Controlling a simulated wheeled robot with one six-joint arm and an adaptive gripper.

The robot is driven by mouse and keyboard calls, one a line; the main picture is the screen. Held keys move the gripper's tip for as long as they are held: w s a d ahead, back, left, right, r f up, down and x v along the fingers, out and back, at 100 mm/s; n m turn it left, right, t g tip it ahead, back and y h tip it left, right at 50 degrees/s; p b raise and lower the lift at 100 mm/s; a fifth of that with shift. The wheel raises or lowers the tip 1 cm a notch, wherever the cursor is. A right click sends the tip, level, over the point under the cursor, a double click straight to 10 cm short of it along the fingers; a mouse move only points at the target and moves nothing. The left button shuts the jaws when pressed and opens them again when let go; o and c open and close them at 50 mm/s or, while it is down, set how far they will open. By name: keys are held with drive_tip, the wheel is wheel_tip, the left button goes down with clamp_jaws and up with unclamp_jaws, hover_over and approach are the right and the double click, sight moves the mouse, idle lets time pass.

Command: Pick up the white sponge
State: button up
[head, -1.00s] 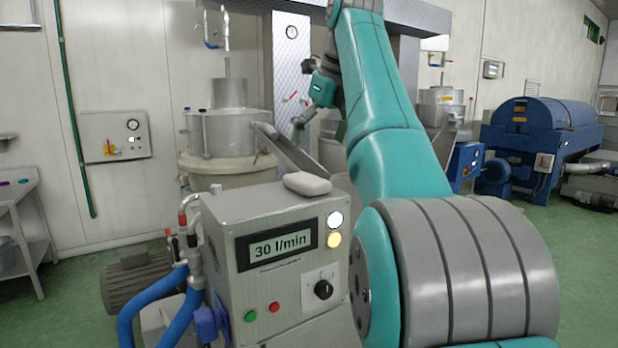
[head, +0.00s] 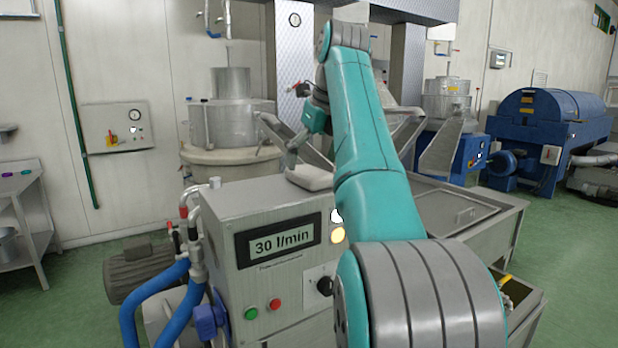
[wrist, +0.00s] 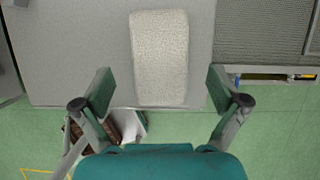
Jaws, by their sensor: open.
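The white sponge (head: 309,178) lies on the flat top of the grey control box (head: 262,201) in the head view, partly hidden behind my arm. In the wrist view the sponge (wrist: 160,58) is a pale, rounded block standing lengthwise in the picture on the grey box top (wrist: 80,50). My gripper (wrist: 160,90) is open, with one finger on each side of the sponge's near end in that view. Nothing is held. In the head view my gripper (head: 291,160) is small and partly hidden, close behind the sponge. I cannot tell its exact height above it.
The box front carries a "30 l/min" display (head: 278,241). Blue hoses (head: 165,298) and pipes stand at its left. A steel tank (head: 228,130) and a chute stand behind it. A metal basin (head: 470,212) is at the right.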

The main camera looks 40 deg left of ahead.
drive_tip(key=x, duration=0.2)
drive_tip(key=shift+a+f, duration=0.1)
drive_tip(key=shift+f, duration=0.2)
drive_tip(key=c, duration=1)
drive_tip(key=shift+c, duration=0.2)
